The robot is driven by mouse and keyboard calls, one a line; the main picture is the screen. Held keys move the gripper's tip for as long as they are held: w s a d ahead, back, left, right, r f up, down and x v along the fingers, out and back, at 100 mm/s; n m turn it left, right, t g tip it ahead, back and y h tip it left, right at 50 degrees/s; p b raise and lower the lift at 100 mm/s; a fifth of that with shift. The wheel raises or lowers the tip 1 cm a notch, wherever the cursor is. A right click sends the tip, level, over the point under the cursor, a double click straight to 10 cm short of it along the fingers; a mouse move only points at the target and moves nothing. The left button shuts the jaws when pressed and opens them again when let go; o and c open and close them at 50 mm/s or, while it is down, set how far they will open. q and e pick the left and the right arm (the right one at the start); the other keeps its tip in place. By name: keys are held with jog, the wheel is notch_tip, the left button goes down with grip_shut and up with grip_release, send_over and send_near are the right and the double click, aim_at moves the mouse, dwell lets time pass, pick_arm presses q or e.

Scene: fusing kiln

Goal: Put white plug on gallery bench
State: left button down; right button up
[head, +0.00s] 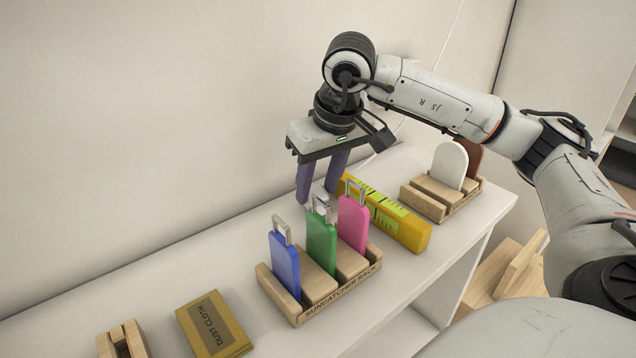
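A white round-topped flat piece (451,165) stands upright in a slotted wooden holder (424,205) at the right of the white bench top (210,257). It is the only loose white piece I see; I cannot tell for sure that it is the white plug. I cannot tell whether this bench is the gallery bench. My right gripper (319,194) points down with its two purple fingers apart and nothing between them. It is left of the white piece, above and behind the suncatcher rack (342,293). My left gripper is out of view.
Blue (285,268), green (321,243) and pink (352,224) tagged pieces with metal loops stand in the rack. A yellow spirit level (407,228) lies behind it. A brown piece (471,156) stands beside the white one. A dust cloth (214,326) and small wooden holder (123,342) are front left.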

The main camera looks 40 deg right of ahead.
jog(key=o, duration=0.3)
jog(key=p+v, duration=0.1)
jog(key=v, duration=0.9)
jog(key=shift+r, duration=0.2)
dwell(0.3)
